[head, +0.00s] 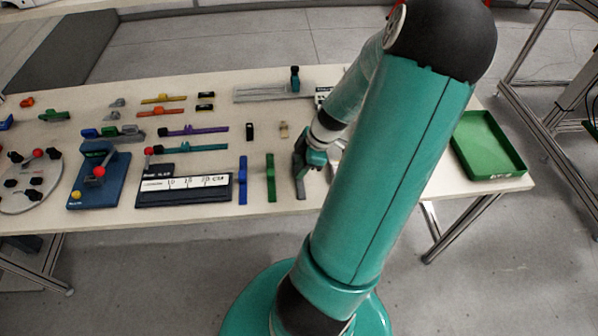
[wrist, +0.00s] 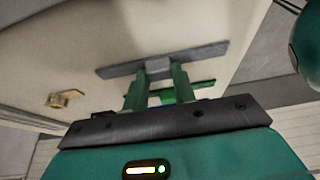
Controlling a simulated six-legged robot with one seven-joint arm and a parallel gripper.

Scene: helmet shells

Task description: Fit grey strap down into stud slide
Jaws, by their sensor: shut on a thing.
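The grey strap (head: 300,182) is a flat dark bar near the front of the table, below my gripper (head: 308,160). In the wrist view the grey strap (wrist: 205,52) runs across in front of my fingers, with a raised block at its middle. My two green fingers (wrist: 157,80) are shut on that block. Whether the strap touches the table I cannot tell. No part is clearly marked as the stud slide; a small brass part (wrist: 65,98), seen as a tan piece in the head view (head: 284,130), lies apart from the strap.
A green strap (head: 270,180) and a blue strap (head: 243,180) lie left of the grey one. A black scale plate (head: 150,199) and a blue fixture (head: 115,185) stand further left. A long grey rail (head: 262,95) is at the back. A green tray (head: 487,146) sits right.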

